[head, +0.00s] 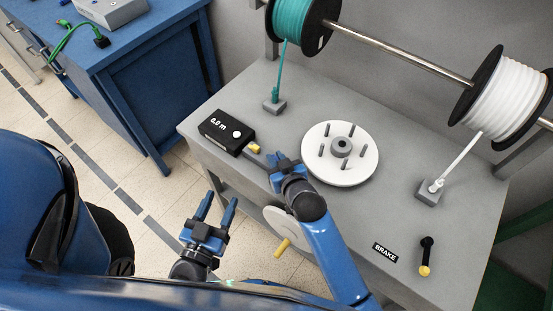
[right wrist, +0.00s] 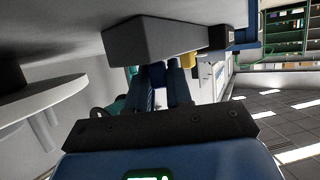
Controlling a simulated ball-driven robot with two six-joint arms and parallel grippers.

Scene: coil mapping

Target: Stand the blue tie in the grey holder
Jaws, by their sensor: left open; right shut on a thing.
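My right gripper (head: 281,164) is low over the grey table, between the black meter and the white pegged disc. In the right wrist view its fingers (right wrist: 164,84) are closed on a thin dark blue piece (right wrist: 160,98), which seems to be the blue tie. It is mostly hidden between the fingers. A grey block (right wrist: 150,40), apparently the grey holder, is right by the fingertips; in the head view it shows partly (head: 255,160), left of the gripper. I cannot tell whether the tie touches it. My left gripper (head: 219,203) is open and empty, in front of the table edge.
The black meter (head: 226,132) reads 0.0 m, with a yellow knob (head: 254,148) beside the gripper. The pegged disc (head: 357,165) is close on the right. Teal (head: 292,15) and white (head: 505,98) spools hang behind. A brake lever (head: 426,255) stands at front right.

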